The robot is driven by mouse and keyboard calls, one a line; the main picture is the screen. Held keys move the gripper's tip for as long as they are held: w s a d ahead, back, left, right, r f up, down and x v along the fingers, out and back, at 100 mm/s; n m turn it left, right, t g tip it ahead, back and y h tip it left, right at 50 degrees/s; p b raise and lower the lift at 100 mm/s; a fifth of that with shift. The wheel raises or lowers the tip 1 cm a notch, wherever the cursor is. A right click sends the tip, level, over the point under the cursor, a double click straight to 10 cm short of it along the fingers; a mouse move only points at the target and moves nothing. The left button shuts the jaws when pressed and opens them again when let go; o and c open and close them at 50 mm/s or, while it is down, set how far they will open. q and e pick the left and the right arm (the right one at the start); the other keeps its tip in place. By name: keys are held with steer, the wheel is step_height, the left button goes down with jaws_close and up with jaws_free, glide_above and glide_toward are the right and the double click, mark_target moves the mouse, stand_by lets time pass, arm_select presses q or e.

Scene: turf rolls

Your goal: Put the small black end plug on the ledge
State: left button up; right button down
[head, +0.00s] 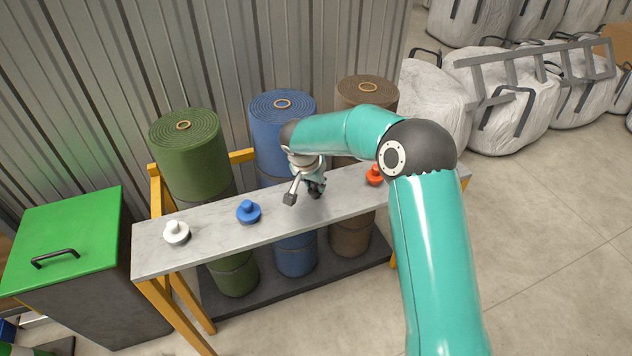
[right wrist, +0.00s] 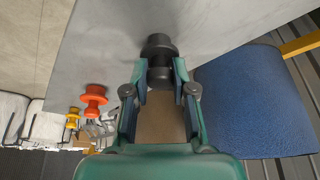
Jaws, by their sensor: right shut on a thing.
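The small black end plug (right wrist: 158,46) is between the fingertips of my right gripper (right wrist: 160,72) in the right wrist view. In the head view my right gripper (head: 304,193) is over the middle of the grey ledge (head: 215,252), with the dark plug (head: 317,188) partly hidden by its fingers. The gripper is shut on the plug. The ledge's grey top (right wrist: 110,45) lies behind the plug in the wrist view; I cannot tell whether the plug touches it. My left gripper is not in view.
A white plug (head: 176,233), a blue plug (head: 248,211) and a red plug (head: 374,175) stand on the ledge. A yellow plug (right wrist: 73,117) shows in the wrist view. Green (head: 187,160), blue (head: 284,125) and brown (head: 366,93) turf rolls stand behind the ledge.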

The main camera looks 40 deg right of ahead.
steer(key=c, duration=1)
jaws_free()
steer(key=shift+o, duration=0.2)
steer(key=shift+r, duration=0.1)
steer(key=shift+a+r, duration=0.1)
steer(key=shift+r, duration=0.1)
steer(key=v, duration=1.1)
steer(key=shift+r+b, duration=0.25)
steer(key=shift+b, duration=0.15)
steer(key=shift+s, duration=0.15)
